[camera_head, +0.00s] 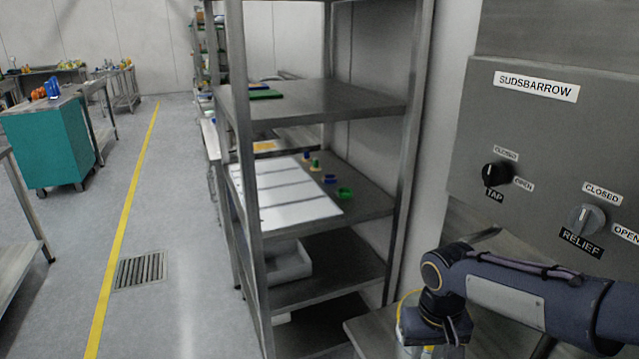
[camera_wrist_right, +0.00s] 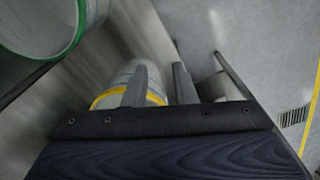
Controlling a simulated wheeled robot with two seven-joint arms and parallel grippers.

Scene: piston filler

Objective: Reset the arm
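My right arm enters the head view from the lower right, bent downward at the wrist. Its hand is at the bottom edge, and its fingertips are out of that view. In the right wrist view, my right gripper (camera_wrist_right: 160,85) has two grey fingers standing apart, with nothing clamped between them. A pale container with a yellow band (camera_wrist_right: 120,90) lies behind and to the left of the fingers, partly hidden by the left one. Whether it touches that finger I cannot tell. My left gripper is not in view.
A grey panel (camera_head: 560,140) carries a black TAP knob (camera_head: 497,174) and a grey RELIEF knob (camera_head: 587,218). A metal shelf rack (camera_head: 330,105) stands left of my right arm. A green-rimmed container (camera_wrist_right: 45,25) is at the wrist view's upper left. Open floor (camera_head: 185,220) lies left.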

